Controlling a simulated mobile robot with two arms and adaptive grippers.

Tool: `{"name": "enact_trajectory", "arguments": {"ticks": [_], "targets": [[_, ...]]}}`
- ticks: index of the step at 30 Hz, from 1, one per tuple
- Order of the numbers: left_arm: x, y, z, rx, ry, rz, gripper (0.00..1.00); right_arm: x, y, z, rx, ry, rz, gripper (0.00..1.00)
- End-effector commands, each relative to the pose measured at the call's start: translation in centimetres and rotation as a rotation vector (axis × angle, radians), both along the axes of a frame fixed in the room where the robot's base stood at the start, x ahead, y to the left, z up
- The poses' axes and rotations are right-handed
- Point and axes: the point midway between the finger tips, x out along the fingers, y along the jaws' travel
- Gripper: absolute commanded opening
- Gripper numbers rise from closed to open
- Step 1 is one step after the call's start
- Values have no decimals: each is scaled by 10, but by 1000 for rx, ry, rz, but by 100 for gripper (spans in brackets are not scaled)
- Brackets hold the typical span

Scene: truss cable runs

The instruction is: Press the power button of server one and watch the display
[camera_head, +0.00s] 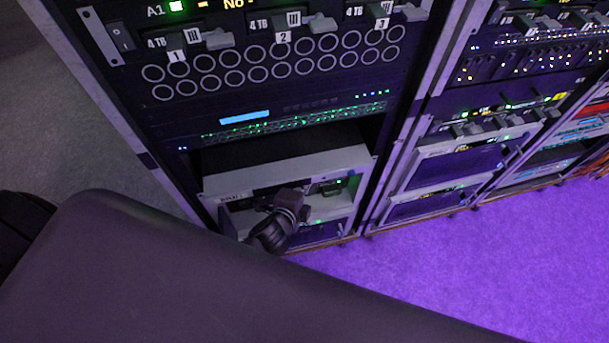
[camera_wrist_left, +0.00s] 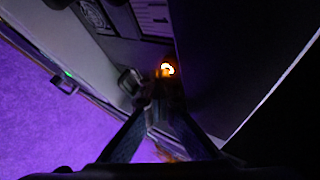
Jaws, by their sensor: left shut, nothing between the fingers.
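A pale-fronted server (camera_head: 330,160) sits low in the left rack, with a small label at its left end that I cannot read with certainty. A small screen with a green light (camera_head: 333,185) is on the right of its front. My left gripper (camera_head: 283,202) is at this front and hides part of it. In the left wrist view its fingers (camera_wrist_left: 160,92) are together and empty. A round button lit orange and white (camera_wrist_left: 167,70) shows just beyond the fingertips; I cannot tell whether they touch it. My right gripper is not in view.
Above the server are a switch with green lights (camera_head: 290,118) and a drive unit with numbered bays (camera_head: 280,35). More racks (camera_head: 480,130) stand to the right. The purple-lit floor (camera_head: 470,270) is clear. My own dark body part covers the lower left.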

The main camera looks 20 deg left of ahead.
Motion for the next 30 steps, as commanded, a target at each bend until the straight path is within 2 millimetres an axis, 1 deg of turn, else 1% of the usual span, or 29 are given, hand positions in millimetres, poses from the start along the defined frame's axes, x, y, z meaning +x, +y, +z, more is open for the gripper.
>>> {"name": "enact_trajectory", "arguments": {"ticks": [18, 30], "targets": [[11, 9, 5, 5, -11, 6, 0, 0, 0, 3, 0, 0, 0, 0], [12, 10, 6, 7, -15, 5, 0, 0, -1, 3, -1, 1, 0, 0]]}}
